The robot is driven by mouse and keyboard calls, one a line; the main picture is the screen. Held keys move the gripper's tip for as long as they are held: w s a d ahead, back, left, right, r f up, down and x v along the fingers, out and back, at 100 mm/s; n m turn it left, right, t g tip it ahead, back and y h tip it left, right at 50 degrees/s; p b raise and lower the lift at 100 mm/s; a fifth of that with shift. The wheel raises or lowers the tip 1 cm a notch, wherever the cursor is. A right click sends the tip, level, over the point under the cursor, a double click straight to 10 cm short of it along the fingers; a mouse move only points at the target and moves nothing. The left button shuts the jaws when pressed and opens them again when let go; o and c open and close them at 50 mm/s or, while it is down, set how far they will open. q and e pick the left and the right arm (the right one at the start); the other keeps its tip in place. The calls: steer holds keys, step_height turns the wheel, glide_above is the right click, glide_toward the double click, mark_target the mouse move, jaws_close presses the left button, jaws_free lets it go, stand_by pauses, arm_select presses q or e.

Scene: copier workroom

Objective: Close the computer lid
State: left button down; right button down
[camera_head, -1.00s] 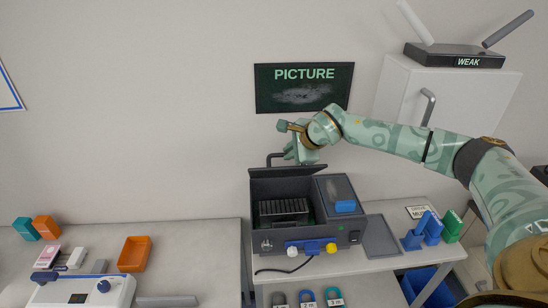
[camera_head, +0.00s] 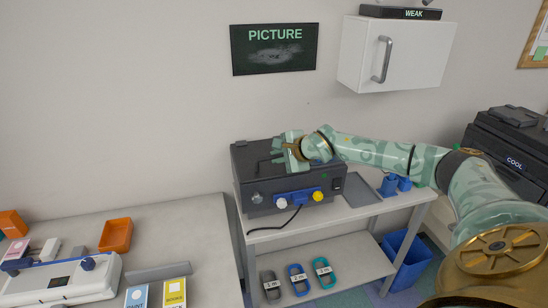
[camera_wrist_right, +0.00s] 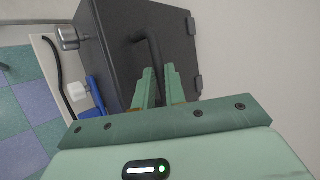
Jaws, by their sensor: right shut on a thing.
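The computer (camera_head: 268,209) is a dark grey box on the narrow table, with white and yellow knobs on a blue strip at its front. Its lid (camera_head: 246,157) lies down flat over the left compartment, and the inside is hidden. My right gripper (camera_head: 278,150) is over the lid, shut on its dark bent handle. In the right wrist view, the handle (camera_wrist_right: 149,52) runs between the two green fingers (camera_wrist_right: 159,82) above the lid's surface (camera_wrist_right: 115,30). My left gripper is not in view.
A wall cabinet (camera_head: 400,50) hangs above right, and a dark machine (camera_head: 510,150) stands at the far right. The left table (camera_head: 185,235) holds an orange tray (camera_head: 116,235) and a white device. A blue bin (camera_head: 400,260) stands below right.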

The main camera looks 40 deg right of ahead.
steer(key=c, duration=1.5)
jaws_free()
steer(key=shift+o, duration=0.2)
steer(key=shift+r, duration=0.1)
steer(key=v, duration=1.6)
steer(key=shift+s, duration=0.1)
